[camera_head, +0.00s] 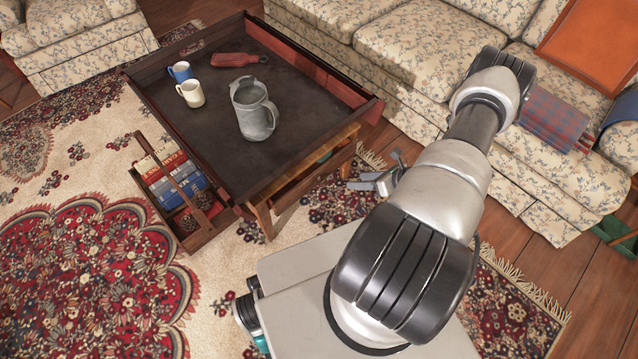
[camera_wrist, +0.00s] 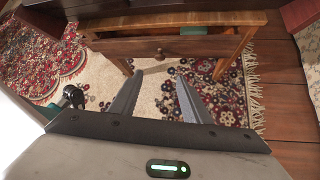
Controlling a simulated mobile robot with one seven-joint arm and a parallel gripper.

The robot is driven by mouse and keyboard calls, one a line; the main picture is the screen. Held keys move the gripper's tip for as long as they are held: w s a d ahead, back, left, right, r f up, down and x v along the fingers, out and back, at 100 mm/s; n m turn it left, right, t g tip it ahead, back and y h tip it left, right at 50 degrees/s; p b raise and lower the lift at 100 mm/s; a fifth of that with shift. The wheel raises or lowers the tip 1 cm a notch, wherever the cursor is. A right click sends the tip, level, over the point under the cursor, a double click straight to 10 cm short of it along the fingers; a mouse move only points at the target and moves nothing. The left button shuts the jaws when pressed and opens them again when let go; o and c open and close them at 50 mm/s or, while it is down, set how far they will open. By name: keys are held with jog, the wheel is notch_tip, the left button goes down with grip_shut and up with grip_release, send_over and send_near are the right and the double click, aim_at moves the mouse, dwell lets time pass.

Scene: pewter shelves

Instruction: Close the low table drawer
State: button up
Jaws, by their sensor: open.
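The low table (camera_head: 290,158) is dark wood with a tray-like top. Its drawer (camera_head: 303,182) is at the table's near right end, under the top. In the wrist view the drawer's wooden front (camera_wrist: 130,47) has a small round knob (camera_wrist: 159,51). A teal thing (camera_wrist: 193,31) shows above the front's edge, so the drawer looks at least partly open; how far I cannot tell. My gripper (camera_head: 378,174) is open and empty, to the right of the table end. In the wrist view its fingers (camera_wrist: 159,79) point at the drawer front, apart from it.
A grey pitcher (camera_head: 254,108), a white mug (camera_head: 190,93), a blue mug (camera_head: 180,71) and a red paddle-like item (camera_head: 236,60) are on the table. A wooden caddy (camera_head: 206,237) with books stands left of it. A floral sofa (camera_head: 412,50) is behind. Patterned rug lies in front.

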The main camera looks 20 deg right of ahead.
aim_at(325, 181)
jog(key=b+x, duration=0.4)
jog(key=x, duration=1.3)
jog(key=shift+a+f+b, duration=0.1)
jog(key=shift+a+b, duration=0.05)
jog(key=shift+b, duration=0.25)
jog(key=shift+w, duration=0.1)
grip_shut()
